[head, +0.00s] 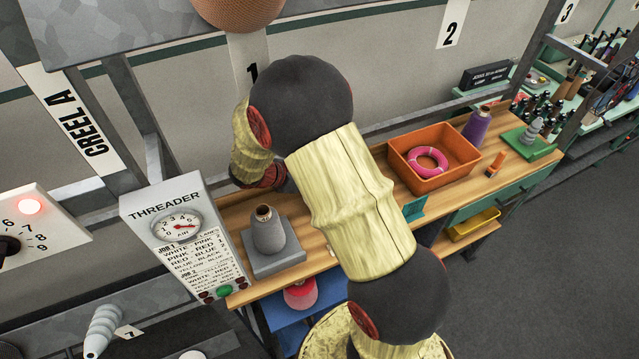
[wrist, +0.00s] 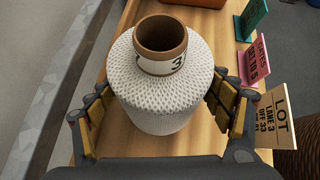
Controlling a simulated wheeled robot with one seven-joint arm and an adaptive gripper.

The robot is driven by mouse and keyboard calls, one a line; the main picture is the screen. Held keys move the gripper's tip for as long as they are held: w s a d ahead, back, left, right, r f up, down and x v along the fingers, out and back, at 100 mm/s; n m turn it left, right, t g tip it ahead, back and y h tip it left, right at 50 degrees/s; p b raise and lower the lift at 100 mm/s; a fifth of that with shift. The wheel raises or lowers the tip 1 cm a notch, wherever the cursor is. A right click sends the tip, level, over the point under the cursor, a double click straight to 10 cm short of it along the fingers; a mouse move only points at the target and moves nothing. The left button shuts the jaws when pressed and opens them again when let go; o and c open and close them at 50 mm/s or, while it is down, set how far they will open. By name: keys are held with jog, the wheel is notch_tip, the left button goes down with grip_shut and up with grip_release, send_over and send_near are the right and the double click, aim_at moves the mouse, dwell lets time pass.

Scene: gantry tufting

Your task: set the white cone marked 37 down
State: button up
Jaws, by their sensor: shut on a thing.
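The white cone (wrist: 160,95) of knitted-looking yarn on a brown tube fills the middle of the wrist view. A white band on its tube shows a "3"; the rest of the number is turned partly out of sight. My gripper (wrist: 158,108) has a finger on each side of the cone's body and is shut on it. The cone looks upright above a wooden bench top (wrist: 205,150); its base is hidden, so I cannot tell whether it touches the wood. In the head view my own arm hides the gripper and the cone.
A cream lot card (wrist: 279,117), a pink card (wrist: 256,57) and a teal card (wrist: 250,18) stand right of the cone. On the bench are a grey cone (head: 268,232) on a grey block, an orange crate (head: 410,165) and a purple cone (head: 478,125). The threader box (head: 180,240) stands left.

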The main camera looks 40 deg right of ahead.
jog(key=shift+f, duration=0.7)
jog(key=shift+f, duration=0.1)
jog(key=o, duration=1.9)
jog(key=shift+o, duration=0.5)
jog(key=s+a+r+m+t+y, duration=0.3)
jog(key=s+a+r+m+y, duration=0.2)
jog(key=s+a+r+m, duration=0.3)
jog(key=s+a+r+m+t+y, duration=0.3)
jog(key=s+a+r+m+y, duration=0.2)
jog(key=s+a+r+m, duration=0.4)
jog(key=s+a+r, duration=0.1)
jog(key=a+r, duration=0.4)
jog(key=r, duration=0.2)
jog(key=shift+s+a+r, duration=0.2)
jog(key=shift+a+r, duration=0.1)
jog(key=shift+a, duration=0.05)
